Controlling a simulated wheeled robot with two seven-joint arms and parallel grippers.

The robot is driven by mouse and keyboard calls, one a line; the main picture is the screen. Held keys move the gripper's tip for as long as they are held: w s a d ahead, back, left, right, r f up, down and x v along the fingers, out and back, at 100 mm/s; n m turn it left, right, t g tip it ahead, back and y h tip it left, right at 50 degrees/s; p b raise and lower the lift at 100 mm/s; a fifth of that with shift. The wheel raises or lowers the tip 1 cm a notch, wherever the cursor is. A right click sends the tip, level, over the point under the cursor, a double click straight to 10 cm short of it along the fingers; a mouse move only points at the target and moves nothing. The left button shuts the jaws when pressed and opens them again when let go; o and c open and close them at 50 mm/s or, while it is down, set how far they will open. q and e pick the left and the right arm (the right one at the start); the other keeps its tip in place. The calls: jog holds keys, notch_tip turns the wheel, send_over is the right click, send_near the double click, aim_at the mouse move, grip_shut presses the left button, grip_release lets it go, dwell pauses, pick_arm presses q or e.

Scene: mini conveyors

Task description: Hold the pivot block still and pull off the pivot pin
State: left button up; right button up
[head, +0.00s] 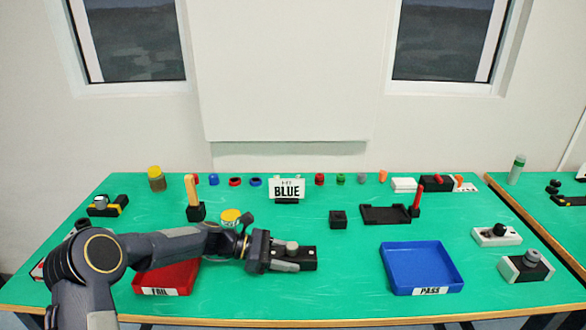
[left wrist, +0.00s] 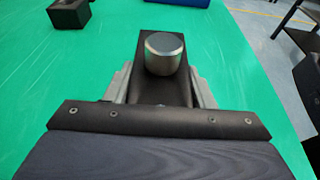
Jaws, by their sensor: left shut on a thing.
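My right gripper is not in view.
A red FAIL tray (head: 140,284) lies under my left forearm. A blue PASS tray (head: 424,246) stands to the right. The table front right of the block is clear.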

pick_arm(q)
jog(key=o, duration=0.8)
jog(key=shift+s+f, duration=0.1)
jog(key=shift+f, duration=0.1)
jog(key=shift+o, duration=0.2)
jog(key=shift+a, duration=0.1)
jog(key=v, duration=1.1)
jog(key=shift+a+r, duration=0.25)
jog(key=shift+a, duration=0.05)
jog(key=s+a+r+m+t+y+p, duration=0.1)
jog(key=s+a+r+m+y, duration=0.2)
jog(key=s, duration=0.5)
jog(key=s+a+r+m+t+y+p, duration=0.1)
jog(key=s+r+m+y, duration=0.2)
jog(key=s+r+m, duration=0.35)
jog(key=s+a+r+m+t+y, duration=0.1)
jog(key=s+a+r+m+y, duration=0.1)
jog(key=s, duration=0.8)
jog(key=s+a+f+m+t+y, duration=0.1)
jog(key=s+m, duration=0.1)
jog(key=s, duration=0.2)
jog(key=s+a+f+m+t+y+p, duration=0.1)
jog(key=s+f+m, duration=0.1)
jog(key=s, duration=0.3)
jog(key=shift+s+f+m+t+y, duration=0.2)
jog(key=shift+s+m+t+y, duration=0.1)
jog(key=shift+m+t+y, duration=0.15)
